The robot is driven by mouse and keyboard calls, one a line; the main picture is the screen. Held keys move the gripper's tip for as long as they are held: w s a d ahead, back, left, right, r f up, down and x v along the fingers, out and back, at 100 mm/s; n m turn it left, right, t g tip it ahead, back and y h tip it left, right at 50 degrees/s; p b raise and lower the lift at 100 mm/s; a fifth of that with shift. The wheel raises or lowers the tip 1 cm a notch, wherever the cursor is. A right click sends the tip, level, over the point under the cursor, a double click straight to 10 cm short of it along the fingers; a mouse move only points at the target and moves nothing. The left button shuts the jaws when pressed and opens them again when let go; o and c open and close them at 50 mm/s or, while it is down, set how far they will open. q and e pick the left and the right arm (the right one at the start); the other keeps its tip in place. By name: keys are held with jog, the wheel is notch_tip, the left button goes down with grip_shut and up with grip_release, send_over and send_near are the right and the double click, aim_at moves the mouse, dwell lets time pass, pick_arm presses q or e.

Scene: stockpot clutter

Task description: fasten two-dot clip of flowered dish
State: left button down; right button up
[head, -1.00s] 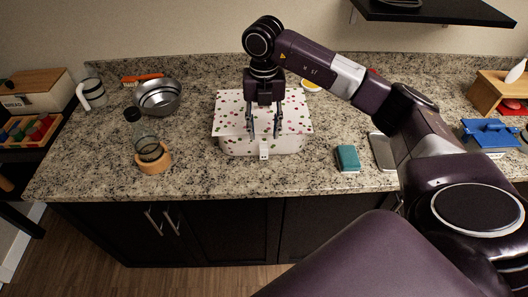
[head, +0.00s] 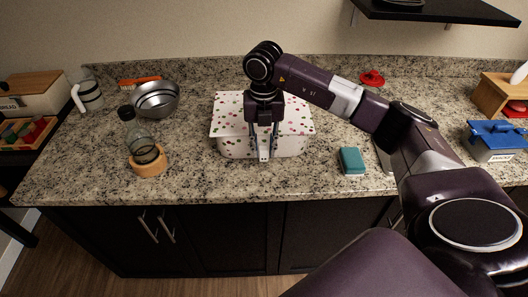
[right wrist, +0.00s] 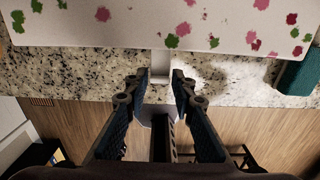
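The flowered dish (head: 232,145) is a white box with a lid, spotted with pink, red and green flowers, standing on the counter. A pale clip (right wrist: 160,66) hangs from the middle of its front edge in the right wrist view; I cannot make out any dots on it. My right gripper (head: 265,154) is at the dish's front, over this clip, and hides most of it in the head view. In the right wrist view the gripper (right wrist: 157,82) has its fingers apart, on either side of the clip's line, holding nothing that I can see. My left gripper is not in view.
A teal sponge (head: 351,161) lies right of the dish. A metal bowl (head: 156,99), a bottle in a wooden ring (head: 149,163) and a mug (head: 90,95) stand left. A blue-lidded container (head: 492,142) stands far right. The counter just beside the dish is clear.

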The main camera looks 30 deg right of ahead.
jog(key=shift+c, duration=1.1)
jog(key=shift+r, duration=0.1)
